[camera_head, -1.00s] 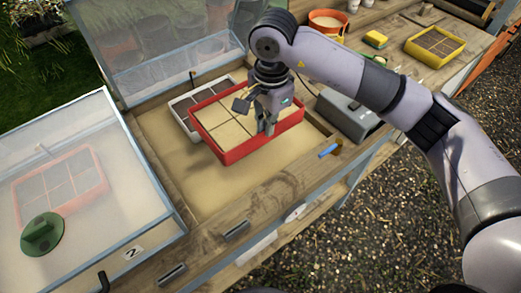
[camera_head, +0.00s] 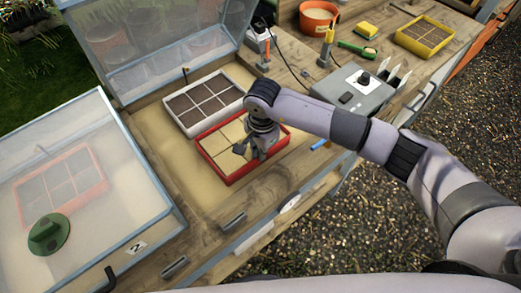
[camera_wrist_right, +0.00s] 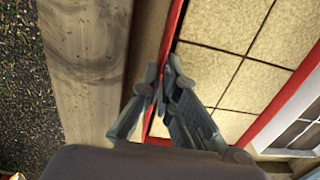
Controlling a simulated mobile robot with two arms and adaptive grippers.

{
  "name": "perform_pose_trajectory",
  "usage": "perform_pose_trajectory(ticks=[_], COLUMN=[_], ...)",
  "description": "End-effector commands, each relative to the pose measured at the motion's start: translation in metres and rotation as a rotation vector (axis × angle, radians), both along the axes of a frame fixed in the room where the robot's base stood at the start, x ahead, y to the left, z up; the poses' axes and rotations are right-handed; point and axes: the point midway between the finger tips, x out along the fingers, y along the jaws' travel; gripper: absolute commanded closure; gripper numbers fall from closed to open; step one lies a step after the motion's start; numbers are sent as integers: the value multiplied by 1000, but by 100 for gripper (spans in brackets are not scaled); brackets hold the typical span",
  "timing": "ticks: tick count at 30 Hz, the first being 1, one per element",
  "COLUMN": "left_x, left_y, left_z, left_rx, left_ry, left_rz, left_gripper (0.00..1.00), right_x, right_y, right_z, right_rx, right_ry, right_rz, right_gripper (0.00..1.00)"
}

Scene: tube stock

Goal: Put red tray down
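The red tray (camera_head: 238,175), with pale tan cells, is in the open sandy bed (camera_head: 172,165) of the middle frame and looks level. It seems to rest on the bed, but its underside is hidden. My right gripper (camera_head: 252,152) reaches down at the tray's near right side. In the right wrist view, the fingertips (camera_wrist_right: 166,76) are close together around the tray's red rim (camera_wrist_right: 173,35), one on each side. My left gripper is not in view.
A white tray (camera_head: 180,125) with dark soil lies just behind the red tray. A closed glass-lidded frame (camera_head: 120,215) with another red tray (camera_head: 72,199) inside is on the left. A grey device (camera_head: 350,98) and a yellow tray (camera_head: 424,46) stand on the bench.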

Motion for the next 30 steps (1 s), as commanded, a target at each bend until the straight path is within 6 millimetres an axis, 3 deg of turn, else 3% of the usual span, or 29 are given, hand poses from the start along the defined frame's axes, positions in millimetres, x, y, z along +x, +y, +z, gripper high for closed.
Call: perform_pose_trajectory(ticks=[6,17,26,30], left_x=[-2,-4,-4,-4], left_y=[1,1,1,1], left_z=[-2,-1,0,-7], left_rx=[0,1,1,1], left_ry=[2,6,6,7], left_rz=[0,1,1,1], left_gripper=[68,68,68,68], right_x=[1,0,0,1], right_y=[1,0,0,0], right_z=[1,0,2,13], right_rx=[3,0,0,2], right_ry=[-4,0,0,-5], right_rz=[1,0,0,1], right_gripper=[100,75,75,75])
